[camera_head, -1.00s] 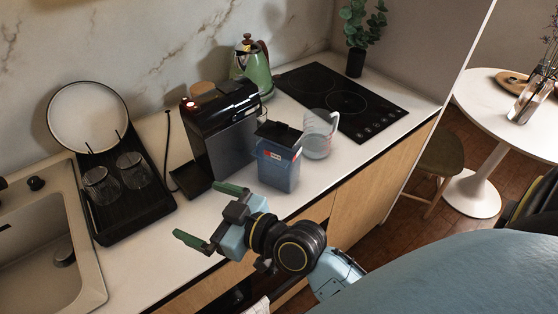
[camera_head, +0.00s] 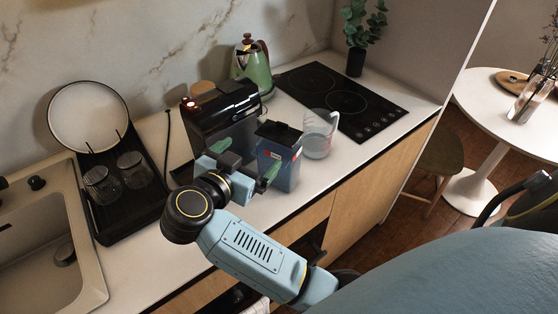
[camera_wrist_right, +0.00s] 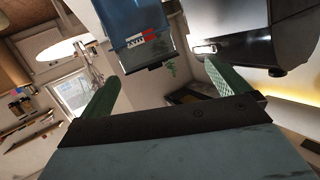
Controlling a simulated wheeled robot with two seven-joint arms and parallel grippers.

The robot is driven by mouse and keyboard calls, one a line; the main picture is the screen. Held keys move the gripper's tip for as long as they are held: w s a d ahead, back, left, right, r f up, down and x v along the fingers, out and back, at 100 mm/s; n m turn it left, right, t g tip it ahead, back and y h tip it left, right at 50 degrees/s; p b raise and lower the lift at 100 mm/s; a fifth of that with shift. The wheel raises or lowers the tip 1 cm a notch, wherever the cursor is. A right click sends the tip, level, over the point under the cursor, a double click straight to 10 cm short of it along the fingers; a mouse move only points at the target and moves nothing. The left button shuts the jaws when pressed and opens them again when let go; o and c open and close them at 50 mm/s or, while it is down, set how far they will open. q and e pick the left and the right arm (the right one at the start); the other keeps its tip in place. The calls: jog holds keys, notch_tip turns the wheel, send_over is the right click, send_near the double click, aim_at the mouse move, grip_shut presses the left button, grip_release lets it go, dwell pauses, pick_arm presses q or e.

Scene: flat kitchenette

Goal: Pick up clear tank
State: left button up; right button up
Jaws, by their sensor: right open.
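The clear tank (camera_head: 279,160) is a bluish see-through box with a black lid and a small red-and-white label. It stands upright on the counter between the coffee machine and a glass jug. In the right wrist view the tank (camera_wrist_right: 135,28) shows at the top, label visible, beyond the fingers. My right gripper (camera_head: 233,176) is open and empty, with green fingers, in front of the coffee machine and left of the tank; one finger overlaps the tank's lower left in the picture. I cannot tell whether it touches. The open fingers (camera_wrist_right: 162,76) also show in the wrist view. My left gripper is out of view.
The black coffee machine (camera_head: 222,118) stands close left of the tank, the measuring jug (camera_head: 318,136) close right. Behind are a green kettle (camera_head: 252,68) and a black hob (camera_head: 340,98). A drying rack (camera_head: 138,205) with glasses and a sink (camera_head: 40,240) lie left.

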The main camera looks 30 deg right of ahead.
aim_at(279, 151)
jog(key=w+d+f, duration=0.1)
jog(key=d+f, duration=0.1)
jog(key=d, duration=0.1)
jog(key=w+d+f+g, duration=0.1)
jog(key=d+f, duration=0.1)
jog(key=d, duration=0.2)
jog(key=w+d+f+g, duration=0.1)
jog(key=w+d+f, duration=0.1)
jog(key=d+f, duration=0.1)
jog(key=shift+d+y, duration=0.25)
jog(key=shift+y, duration=0.05)
jog(key=shift+r, duration=0.15)
jog(key=c, duration=1.3)
jog(key=shift+r, duration=0.2)
jog(key=shift+c, duration=0.2)
jog(key=shift+r+p, duration=0.5)
jog(key=shift+r, duration=4.2)
